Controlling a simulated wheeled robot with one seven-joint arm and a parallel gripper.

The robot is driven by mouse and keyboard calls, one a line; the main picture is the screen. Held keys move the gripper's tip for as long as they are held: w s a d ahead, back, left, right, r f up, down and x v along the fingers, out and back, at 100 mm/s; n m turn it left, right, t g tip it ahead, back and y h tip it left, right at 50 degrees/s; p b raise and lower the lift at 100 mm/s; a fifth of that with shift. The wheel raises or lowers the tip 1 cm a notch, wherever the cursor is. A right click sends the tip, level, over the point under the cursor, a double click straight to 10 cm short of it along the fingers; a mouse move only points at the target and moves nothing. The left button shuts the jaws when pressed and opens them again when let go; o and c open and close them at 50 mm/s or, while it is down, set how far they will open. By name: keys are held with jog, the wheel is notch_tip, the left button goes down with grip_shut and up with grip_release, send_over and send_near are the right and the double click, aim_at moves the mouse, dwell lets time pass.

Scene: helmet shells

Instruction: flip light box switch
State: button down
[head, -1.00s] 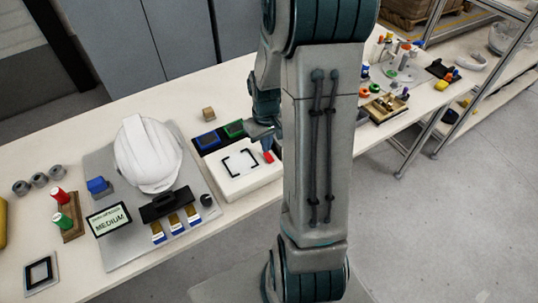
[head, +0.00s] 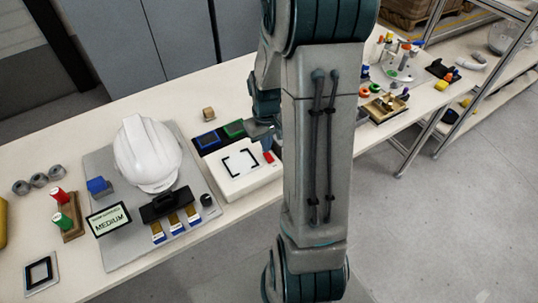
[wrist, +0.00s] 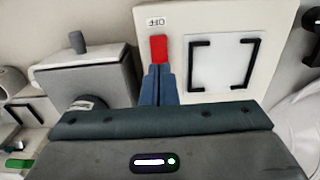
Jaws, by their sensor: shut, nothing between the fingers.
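The light box (head: 232,172) is a white box with black corner marks around a pale panel, on the table just left of my arm. In the wrist view the light box (wrist: 272,22) fills the upper right. Its red switch (wrist: 159,48) sits left of the panel, below a small label that seems to read "OFF" upside down. The red switch (head: 268,157) also shows in the head view. My gripper (wrist: 159,72) is shut and empty, its blue fingertips at the near end of the switch. I cannot tell whether they touch it. In the head view my arm hides part of the gripper.
A white helmet (head: 147,155) stands on a grey board with a "MEDIUM" sign (head: 109,219). Blue and green trays (head: 207,142) lie behind the light box. In the wrist view a grey box with a knob (wrist: 95,80) stands left of the fingers.

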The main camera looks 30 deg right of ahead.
jog(key=shift+f+b, duration=0.7)
jog(key=shift+f, duration=0.2)
dwell(0.4)
jog(key=shift+r+p, duration=2.7)
jog(key=shift+r, duration=0.85)
jog(key=s+a+r+t, duration=0.3)
jog(key=s+a+r, duration=0.9)
jog(key=r, duration=0.4)
jog(key=shift+s, duration=0.4)
